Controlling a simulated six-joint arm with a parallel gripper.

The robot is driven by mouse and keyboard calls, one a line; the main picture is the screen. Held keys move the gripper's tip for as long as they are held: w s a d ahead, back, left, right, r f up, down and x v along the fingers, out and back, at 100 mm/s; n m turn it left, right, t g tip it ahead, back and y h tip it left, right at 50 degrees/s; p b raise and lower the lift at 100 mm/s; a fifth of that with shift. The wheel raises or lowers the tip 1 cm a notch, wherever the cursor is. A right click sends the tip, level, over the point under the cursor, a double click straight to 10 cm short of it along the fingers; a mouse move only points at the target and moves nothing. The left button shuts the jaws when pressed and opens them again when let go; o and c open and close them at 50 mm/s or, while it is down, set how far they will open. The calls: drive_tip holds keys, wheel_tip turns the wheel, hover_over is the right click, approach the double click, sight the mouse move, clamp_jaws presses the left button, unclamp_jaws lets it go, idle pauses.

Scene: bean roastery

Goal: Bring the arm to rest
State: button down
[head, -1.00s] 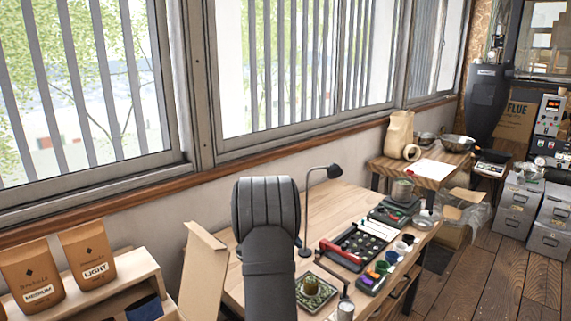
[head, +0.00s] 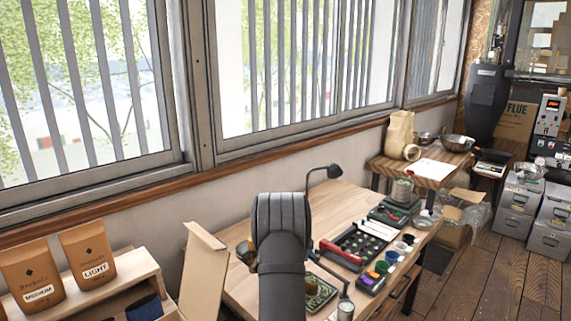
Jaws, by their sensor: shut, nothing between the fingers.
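My arm (head: 281,225) rises from the bottom edge of the head view in front of the wooden desk. Its dark grey, ribbed upper part stands just left of the desk lamp. My gripper cannot be made out in this view; the arm hides part of the desk behind it. A small dark and yellowish thing (head: 245,250) shows at the arm's left side, too small to tell what it is.
Coffee bags (head: 88,254) stand on a shelf at left. Open floor (head: 480,270) lies at right.

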drive_tip(key=shift+x, duration=1.05)
drive_tip(key=shift+s+f, duration=0.15)
drive_tip(key=s+a+n+t+y, duration=0.2)
drive_tip(key=s+n+t+y, duration=0.1)
drive_tip(key=s+n, duration=0.5)
drive_tip(key=shift+s+y, duration=0.4)
drive_tip(key=shift+s, duration=0.1)
idle(0.5)
